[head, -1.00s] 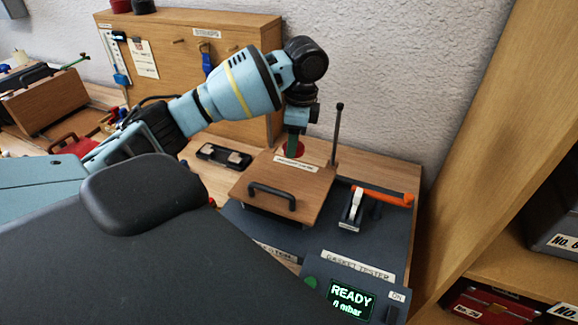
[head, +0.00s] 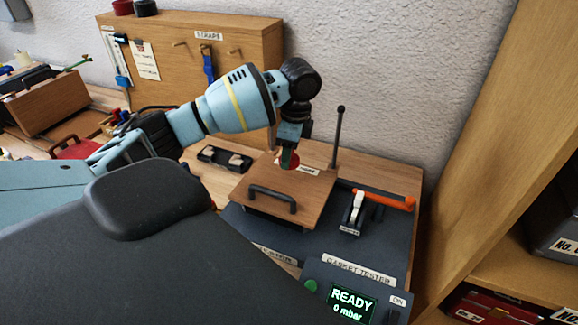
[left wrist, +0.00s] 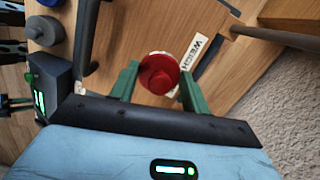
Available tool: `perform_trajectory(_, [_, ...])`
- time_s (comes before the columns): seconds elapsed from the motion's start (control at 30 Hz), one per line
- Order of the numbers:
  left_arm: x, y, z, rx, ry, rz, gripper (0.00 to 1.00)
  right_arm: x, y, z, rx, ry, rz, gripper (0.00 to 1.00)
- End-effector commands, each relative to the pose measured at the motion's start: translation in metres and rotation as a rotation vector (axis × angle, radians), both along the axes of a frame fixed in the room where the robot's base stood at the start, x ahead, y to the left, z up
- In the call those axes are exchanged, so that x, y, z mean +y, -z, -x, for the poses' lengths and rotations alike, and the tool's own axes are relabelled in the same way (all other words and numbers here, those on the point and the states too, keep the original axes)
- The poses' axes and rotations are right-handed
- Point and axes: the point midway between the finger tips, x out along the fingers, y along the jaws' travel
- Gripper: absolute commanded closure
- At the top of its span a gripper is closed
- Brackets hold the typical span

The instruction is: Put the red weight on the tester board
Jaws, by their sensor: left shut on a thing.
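The tester board (head: 262,190) is a brown wooden plate with a black handle (head: 272,198), lying on the dark gasket tester. The red weight (head: 284,162) is over the board's back part, beside a white label that it partly covers. In the left wrist view the red weight (left wrist: 159,72) shows as a round disc with a knob, between two green fingers. My left gripper (head: 289,158) points down and is shut on it. Whether the weight touches the board I cannot tell. The board also fills the middle of the left wrist view (left wrist: 130,30). My right gripper is not in view.
A dark post (head: 337,135) stands behind the board. The tester's display (head: 352,303) reads READY, 0 mbar. A wooden shelf (head: 480,150) stands at the right.

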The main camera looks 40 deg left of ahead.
Motion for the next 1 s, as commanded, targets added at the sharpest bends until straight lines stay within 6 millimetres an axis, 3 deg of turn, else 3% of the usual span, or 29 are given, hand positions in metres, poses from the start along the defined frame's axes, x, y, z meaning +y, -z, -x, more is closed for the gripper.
perform_trajectory(0.33, [0.0, 0.044, 0.0, 0.002, 0.0, -0.001, 0.85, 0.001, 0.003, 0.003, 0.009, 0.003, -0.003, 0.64])
perform_trajectory(0.83, [0.0, 0.052, 0.0, -0.001, 0.0, 0.0, 0.85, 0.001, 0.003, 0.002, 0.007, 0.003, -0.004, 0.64])
perform_trajectory(0.87, [0.0, 0.052, 0.0, -0.001, 0.0, 0.0, 0.49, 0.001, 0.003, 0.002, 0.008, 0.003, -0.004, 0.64])
perform_trajectory(1.0, [0.0, 0.052, 0.0, -0.001, 0.0, 0.0, 0.31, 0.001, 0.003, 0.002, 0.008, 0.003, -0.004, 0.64])
